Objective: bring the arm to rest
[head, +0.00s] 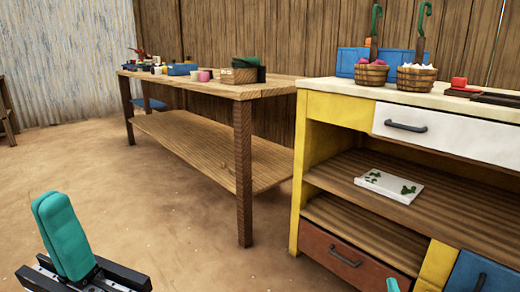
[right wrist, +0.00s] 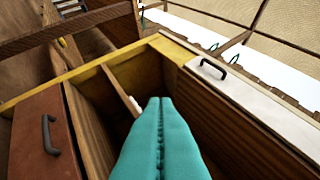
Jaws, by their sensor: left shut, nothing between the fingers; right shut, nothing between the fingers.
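My left gripper (head: 50,205) is at the lower left of the head view, its teal fingers pressed together, pointing up and empty. It is over the bare floor, apart from the furniture. My right gripper (right wrist: 160,103) fills the lower middle of the right wrist view, with its teal fingers shut and nothing between them. It points toward the open shelf front of the yellow cabinet (right wrist: 85,70); I cannot tell how close it is. In the head view only a teal tip of the right gripper (head: 392,286) shows at the bottom edge, before the cabinet's lower drawers.
The yellow cabinet (head: 296,185) has a white drawer (head: 445,135), a red-brown drawer (head: 340,258) and a blue drawer (head: 482,275). Two wooden buckets (head: 371,74) (head: 415,79) stand on top. A wooden table (head: 243,165) with small items stands behind left. The floor (head: 150,200) between is clear.

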